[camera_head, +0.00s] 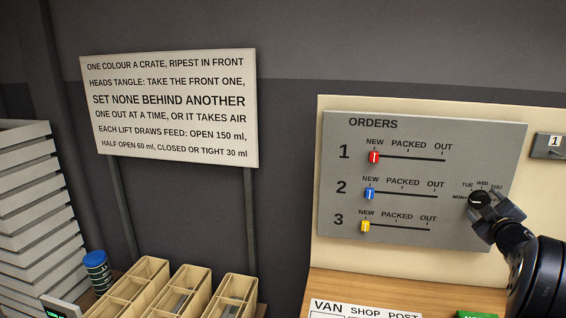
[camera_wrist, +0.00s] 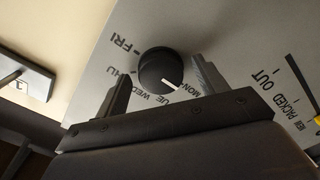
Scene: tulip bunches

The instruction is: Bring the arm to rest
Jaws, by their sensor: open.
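My gripper (camera_head: 484,210) is at the right side of the grey orders board (camera_head: 345,180), in front of a black day dial (camera_head: 478,199). In the wrist view my gripper (camera_wrist: 159,66) is open, with one finger on each side of the dial (camera_wrist: 157,70). A gap shows between the dial and each finger, and nothing is held. The dial's white mark points toward MON. My gripper hides part of the dial's lower right in the head view.
Red (camera_head: 374,157), blue (camera_head: 369,194) and yellow (camera_head: 365,226) sliders stand at NEW. Wooden crates (camera_head: 145,285) stand at lower left, near a blue-lidded jar (camera_head: 97,270) and stacked grey trays (camera_head: 22,215). A plate marked 1 (camera_head: 548,146) is right of the board.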

